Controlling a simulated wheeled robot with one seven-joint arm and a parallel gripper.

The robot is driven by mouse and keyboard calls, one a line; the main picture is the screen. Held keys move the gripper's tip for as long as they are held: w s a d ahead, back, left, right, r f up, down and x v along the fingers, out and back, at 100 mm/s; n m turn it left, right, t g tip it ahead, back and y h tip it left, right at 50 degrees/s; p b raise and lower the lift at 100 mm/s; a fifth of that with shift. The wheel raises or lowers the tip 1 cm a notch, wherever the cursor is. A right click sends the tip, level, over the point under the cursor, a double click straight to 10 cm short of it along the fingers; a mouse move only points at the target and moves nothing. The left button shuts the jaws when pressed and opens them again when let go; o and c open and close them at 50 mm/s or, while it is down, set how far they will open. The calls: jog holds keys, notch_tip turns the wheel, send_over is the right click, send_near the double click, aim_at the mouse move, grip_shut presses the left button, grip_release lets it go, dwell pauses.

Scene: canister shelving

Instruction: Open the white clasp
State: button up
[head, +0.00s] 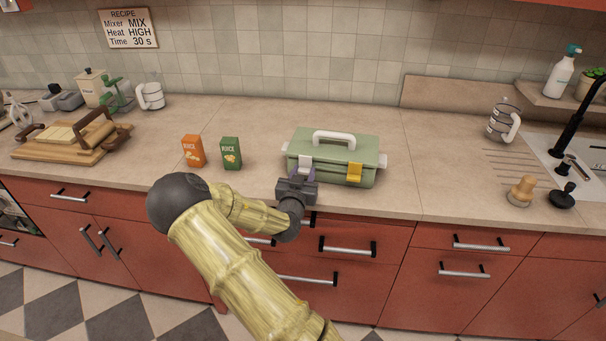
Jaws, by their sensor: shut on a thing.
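A pale green toolbox (333,166) with a white carrying handle (334,138) on its lid stands near the counter's front edge, lid down. A yellow clasp (354,173) shows on the right of its front face. My gripper (298,174) is at the left of that front face, at the place matching the yellow clasp on the other side. How far that clasp is turned cannot be seen.
An orange juice carton (192,151) and a green juice carton (231,153) stand left of the toolbox. A wooden board (70,150) with a rolling pin lies far left. A mug (503,122) and sink (575,150) are at right.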

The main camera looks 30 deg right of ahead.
aim_at(302, 160)
jog(key=shift+r+p, duration=0.2)
jog(key=shift+p, duration=0.1)
jog(key=p, duration=0.1)
jog(key=r+g+y+p, duration=0.1)
jog(key=g+y+p, duration=0.1)
jog(key=p, duration=0.1)
jog(key=shift+s+a+r, duration=0.25)
jog(key=shift+s+r, duration=0.05)
jog(key=shift+s, duration=0.1)
jog(key=g+y+p, duration=0.1)
jog(key=p, duration=0.1)
jog(key=r+g+y+p, duration=0.1)
jog(key=g+p, duration=0.1)
jog(key=shift+s+a+r+y, duration=0.15)
jog(key=shift+s+r+y, duration=0.05)
jog(key=shift+y, duration=0.1)
jog(key=r+g+y+p, duration=0.1)
jog(key=p, duration=0.1)
jog(key=g+y+p, duration=0.1)
jog(key=g+p, duration=0.1)
jog(key=p, duration=0.1)
jog(key=shift+r+g+y, duration=0.3)
jog(key=shift+r, duration=0.05)
jog(key=shift+w+r+g+y+p, duration=0.1)
jog(key=shift+r+g+y+p, duration=0.15)
jog(key=shift+g+y+p, duration=0.45)
jog(key=shift+r+g+y+p, duration=0.2)
jog(key=shift+g+y+p, duration=0.2)
jog(key=shift+g+p, duration=0.5)
